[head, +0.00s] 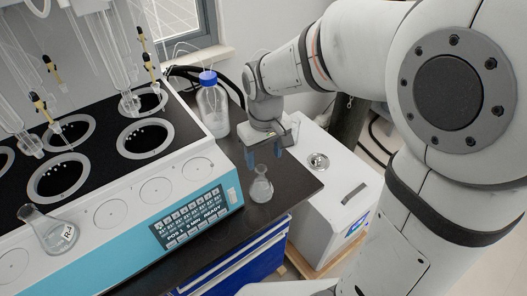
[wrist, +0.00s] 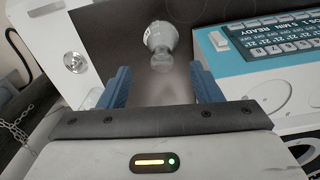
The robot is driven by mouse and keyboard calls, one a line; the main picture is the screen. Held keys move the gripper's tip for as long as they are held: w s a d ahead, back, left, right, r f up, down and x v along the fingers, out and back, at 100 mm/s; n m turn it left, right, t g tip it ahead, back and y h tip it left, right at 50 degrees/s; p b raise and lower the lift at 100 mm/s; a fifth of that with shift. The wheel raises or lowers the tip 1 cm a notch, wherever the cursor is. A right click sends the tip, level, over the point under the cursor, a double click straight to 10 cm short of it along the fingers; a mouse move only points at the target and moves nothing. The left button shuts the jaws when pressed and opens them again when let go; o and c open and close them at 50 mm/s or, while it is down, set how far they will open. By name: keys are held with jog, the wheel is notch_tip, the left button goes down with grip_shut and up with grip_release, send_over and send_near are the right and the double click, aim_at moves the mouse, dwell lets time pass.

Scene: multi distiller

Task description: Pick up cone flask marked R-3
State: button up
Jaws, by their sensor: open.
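A small clear cone flask (head: 261,188) stands on the dark bench top near its right edge, beside the distiller. No marking can be read on it. My gripper (head: 263,159) is just above this flask with its blue fingers pointing down, open and empty. In the wrist view the flask (wrist: 160,42) appears ahead of my two fingers (wrist: 161,80), between their lines and apart from them. Another cone flask (head: 52,233) with a white label rests on the front left of the distiller; its label starts with R, but the number is unclear.
The distiller (head: 120,208), with round black wells and a display panel (head: 188,216), fills the left. A blue-capped bottle (head: 212,108) stands behind the flask. A white box unit (head: 330,193) stands right of the bench. Blue drawers (head: 240,262) are below.

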aim_at(261, 182)
jog(key=shift+n, duration=0.3)
jog(key=f, duration=0.3)
jog(key=w+f, duration=0.1)
jog(key=f, duration=0.5)
jog(key=shift+w+a+f, duration=0.15)
jog(key=shift+w+a, duration=0.05)
jog(key=shift+a, duration=0.2)
jog(key=shift+c, duration=0.6)
grip_shut()
